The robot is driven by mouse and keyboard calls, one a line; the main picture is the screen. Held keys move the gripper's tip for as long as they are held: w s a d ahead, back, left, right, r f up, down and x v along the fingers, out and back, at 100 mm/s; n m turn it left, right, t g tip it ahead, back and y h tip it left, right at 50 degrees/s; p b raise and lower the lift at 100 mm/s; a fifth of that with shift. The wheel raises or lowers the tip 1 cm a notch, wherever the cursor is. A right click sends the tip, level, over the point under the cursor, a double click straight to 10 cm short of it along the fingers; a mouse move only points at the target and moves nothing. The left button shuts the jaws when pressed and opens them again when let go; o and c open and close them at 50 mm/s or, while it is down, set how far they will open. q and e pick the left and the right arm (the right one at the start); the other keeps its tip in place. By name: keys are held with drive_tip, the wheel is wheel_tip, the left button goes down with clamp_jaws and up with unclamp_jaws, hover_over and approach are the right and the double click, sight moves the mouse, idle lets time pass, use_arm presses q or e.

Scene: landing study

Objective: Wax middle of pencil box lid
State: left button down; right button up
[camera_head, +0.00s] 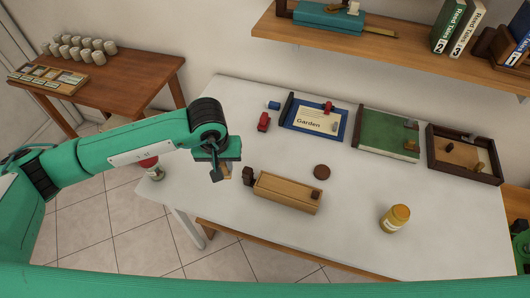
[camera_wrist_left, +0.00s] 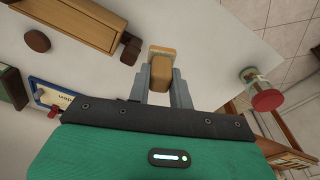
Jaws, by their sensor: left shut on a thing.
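The pencil box (camera_head: 286,192) is a long light-wood box lying on the white table, with a dark block at each end; it also shows at the upper left of the left wrist view (camera_wrist_left: 82,22). My left gripper (camera_head: 220,174) is left of the box, apart from it. In the left wrist view its fingers (camera_wrist_left: 160,84) are shut on a tan wooden block with a paler end (camera_wrist_left: 161,52). A yellow jar (camera_head: 396,217) stands right of the box; I cannot read its label.
A dark round disc (camera_head: 322,171) lies behind the box. The blue Garden board (camera_head: 316,120), green board (camera_head: 386,134) and dark tray (camera_head: 464,155) line the back. A red-lidded jar (camera_wrist_left: 266,99) stands near the table's left edge. The front middle is clear.

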use_arm(q)
drive_tip(key=d+f, duration=0.1)
drive_tip(key=d, duration=0.3)
drive_tip(key=w+d+f, duration=0.1)
drive_tip(key=d+f, duration=0.1)
drive_tip(key=d, duration=0.1)
drive_tip(key=w+d+f, duration=0.1)
drive_tip(key=d+f, duration=0.1)
drive_tip(key=d, duration=0.2)
drive_tip(key=shift+w+d+p, duration=0.2)
drive_tip(key=shift+d+p, duration=0.1)
drive_tip(key=shift+p, duration=0.05)
drive_tip(key=shift+f, duration=0.75)
use_arm(e)
drive_tip(key=s, duration=0.2)
drive_tip(key=shift+s+d+r, duration=0.15)
drive_tip(key=shift+s, duration=0.15)
drive_tip(key=shift+a, duration=0.35)
use_arm(q)
drive_tip(key=shift+f+b, duration=0.1)
drive_tip(key=shift+b, duration=0.2)
use_arm(e)
drive_tip(key=shift+d, duration=0.2)
